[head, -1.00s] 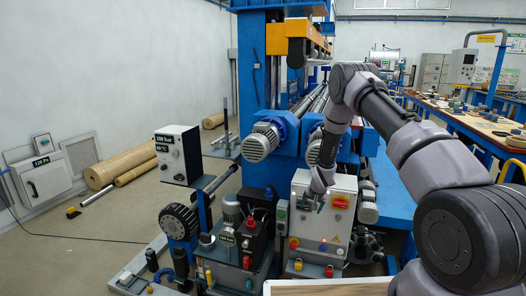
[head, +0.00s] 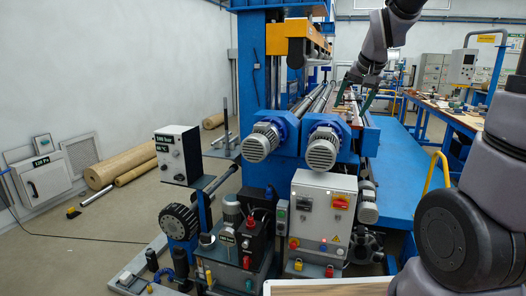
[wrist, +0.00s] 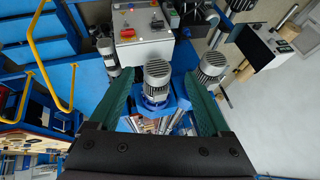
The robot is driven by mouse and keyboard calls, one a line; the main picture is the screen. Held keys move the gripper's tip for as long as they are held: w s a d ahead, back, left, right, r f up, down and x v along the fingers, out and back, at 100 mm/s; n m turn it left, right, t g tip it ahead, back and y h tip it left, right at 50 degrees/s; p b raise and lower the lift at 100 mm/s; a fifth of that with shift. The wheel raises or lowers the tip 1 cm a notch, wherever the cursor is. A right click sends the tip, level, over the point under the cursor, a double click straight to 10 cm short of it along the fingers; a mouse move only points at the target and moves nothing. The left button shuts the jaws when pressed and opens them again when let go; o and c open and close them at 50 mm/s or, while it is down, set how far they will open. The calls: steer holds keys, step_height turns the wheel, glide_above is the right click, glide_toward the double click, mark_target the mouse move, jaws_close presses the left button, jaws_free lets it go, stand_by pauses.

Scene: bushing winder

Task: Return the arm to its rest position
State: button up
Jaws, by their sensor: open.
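My gripper (head: 354,98) is in the upper right of the head view, raised above the blue winder machine. Its two green fingers are spread apart and point down. In the wrist view my gripper (wrist: 158,115) is open, with nothing between its fingers. A grey motor (wrist: 157,78) shows beyond the gap, well apart from the fingertips. The arm reaches up out of the top of the head view, so part of it is hidden.
The winder has two grey motors (head: 322,147) on blue mounts. Below them stands a white control box (head: 322,212) with coloured buttons and knobs. A yellow handrail (head: 436,172) and a long workbench (head: 450,112) are at the right.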

steer(key=s+r, duration=0.2)
steer(key=s, duration=0.8)
steer(key=s+r+y, duration=0.1)
steer(key=s+r, duration=0.2)
steer(key=s, duration=0.7)
steer(key=shift+s+a+n+t, duration=0.3)
steer(key=shift+s+t, duration=0.1)
stand_by(1.8)
